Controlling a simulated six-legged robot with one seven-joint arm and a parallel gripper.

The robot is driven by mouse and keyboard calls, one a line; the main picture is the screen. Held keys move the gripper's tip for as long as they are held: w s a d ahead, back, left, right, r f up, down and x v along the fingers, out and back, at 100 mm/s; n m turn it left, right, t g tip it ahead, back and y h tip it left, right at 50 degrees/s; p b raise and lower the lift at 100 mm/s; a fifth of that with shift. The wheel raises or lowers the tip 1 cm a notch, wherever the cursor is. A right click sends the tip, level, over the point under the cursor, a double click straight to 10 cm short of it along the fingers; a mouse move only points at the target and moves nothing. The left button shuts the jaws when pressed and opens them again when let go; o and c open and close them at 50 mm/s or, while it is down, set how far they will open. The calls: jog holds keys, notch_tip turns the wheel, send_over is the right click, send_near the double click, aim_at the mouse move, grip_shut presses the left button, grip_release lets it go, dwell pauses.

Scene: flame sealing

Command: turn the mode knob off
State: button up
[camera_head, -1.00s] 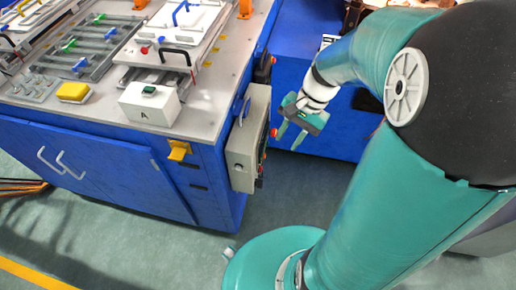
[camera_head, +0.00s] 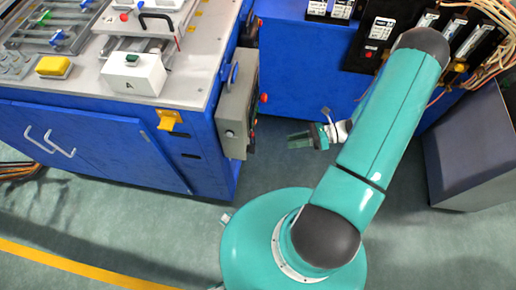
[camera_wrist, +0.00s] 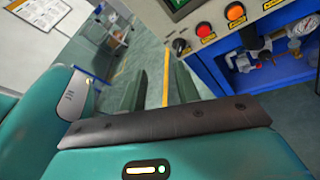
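The control box (camera_head: 237,108) is a grey panel on the right side of the blue workbench, seen nearly edge-on in the head view. In the wrist view its face (camera_wrist: 218,52) carries a black knob (camera_wrist: 180,46), a red button (camera_wrist: 204,30) and an orange button (camera_wrist: 235,12) below a green screen. The black knob looks like the mode knob; its setting is too small to read. My gripper (camera_head: 296,139) is to the right of the box, apart from it. In the wrist view its two fingers (camera_wrist: 160,78) are spread with nothing between them.
Another blue cabinet (camera_head: 295,75) stands behind my gripper. Black modules (camera_head: 378,35) with wires sit at upper right. Floor beside the control box is clear.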

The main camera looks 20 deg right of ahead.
aim_at(252, 150)
notch_tip(252, 150, down, 7)
jog(key=s+m+t, duration=0.2)
jog(key=m+t, duration=0.3)
jog(key=m, duration=0.1)
jog(key=x, duration=1.3)
jog(key=shift+a+y, duration=0.3)
jog(key=shift+a, duration=0.15)
jog(key=shift+r, duration=0.15)
grip_shut()
